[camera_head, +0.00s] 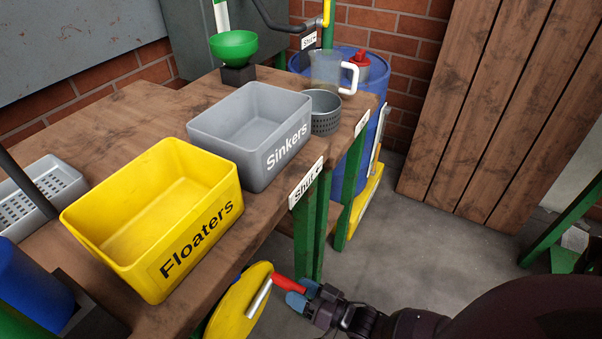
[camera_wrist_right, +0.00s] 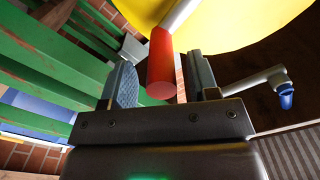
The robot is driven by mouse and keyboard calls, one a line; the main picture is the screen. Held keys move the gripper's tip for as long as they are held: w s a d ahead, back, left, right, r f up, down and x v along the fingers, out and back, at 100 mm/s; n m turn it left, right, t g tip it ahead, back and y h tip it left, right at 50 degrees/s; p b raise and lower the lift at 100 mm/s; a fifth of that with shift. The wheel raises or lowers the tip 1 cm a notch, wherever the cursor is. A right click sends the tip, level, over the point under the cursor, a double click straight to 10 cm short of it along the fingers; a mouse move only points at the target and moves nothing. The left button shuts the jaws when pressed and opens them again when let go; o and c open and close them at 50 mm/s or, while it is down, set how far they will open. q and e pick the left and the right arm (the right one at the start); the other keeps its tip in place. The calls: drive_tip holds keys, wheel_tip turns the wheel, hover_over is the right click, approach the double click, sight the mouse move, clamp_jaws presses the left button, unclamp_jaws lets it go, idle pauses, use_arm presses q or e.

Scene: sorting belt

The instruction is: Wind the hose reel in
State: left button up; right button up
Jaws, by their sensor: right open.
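The hose reel is a yellow disc (camera_head: 238,306) below the front edge of the bench, partly cut off by the bottom of the head view. Its crank handle has a red grip (camera_head: 289,284) on a pale metal arm. In the right wrist view the red grip (camera_wrist_right: 161,68) reaches down from the yellow disc (camera_wrist_right: 240,22). My right gripper (camera_head: 299,294) is open, with its blue-grey fingers on either side of the end of the red grip. Whether either finger touches it I cannot tell. The hose itself does not show. My left gripper is not in view.
A yellow Floaters bin (camera_head: 160,215) and a grey Sinkers bin (camera_head: 250,135) stand on the wooden bench. A blue barrel (camera_head: 350,170) stands behind green bench legs (camera_head: 318,225). A pale pipe with a blue end (camera_wrist_right: 286,96) shows right of my fingers.

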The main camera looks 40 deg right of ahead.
drive_tip(key=p+v, duration=0.1)
drive_tip(key=v, duration=0.9)
drive_tip(key=shift+s, duration=0.35)
drive_tip(key=shift+d+r, duration=0.1)
